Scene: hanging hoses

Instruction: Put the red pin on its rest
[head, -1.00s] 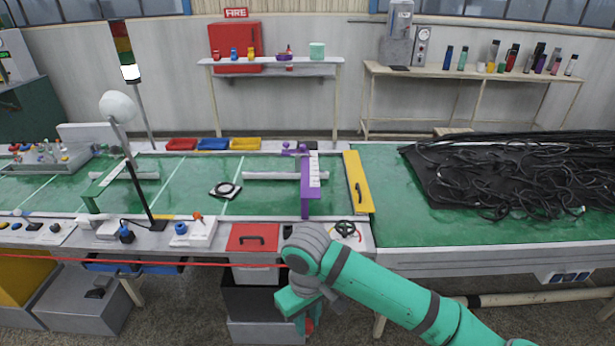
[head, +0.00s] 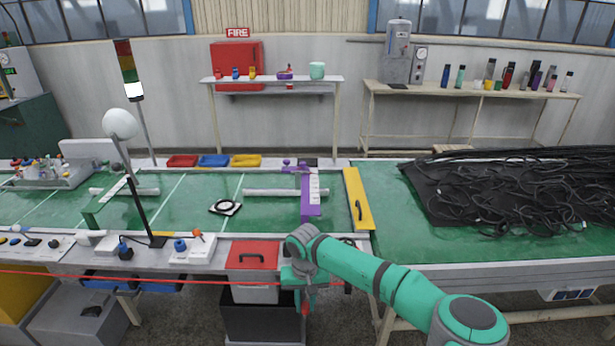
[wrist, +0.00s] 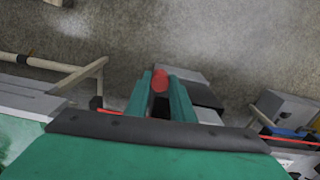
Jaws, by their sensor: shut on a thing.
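My gripper (head: 304,298) points down at the front edge of the bench, below the level of the red-lidded box. In the wrist view, my gripper (wrist: 159,92) has its two teal fingers shut on the red pin (wrist: 160,80). The pin's rounded red end shows between the fingertips, and the floor lies beyond it. In the head view only a small red part of the pin (head: 306,305) shows below my gripper. I cannot make out which fixture is the pin's rest.
A red line (head: 130,276) runs across the bench front, close to my gripper. A red-lidded grey box (head: 254,290) stands just left of it. A white block with an orange-tipped part (head: 197,245) is on the bench. Black hoses (head: 510,190) lie at right.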

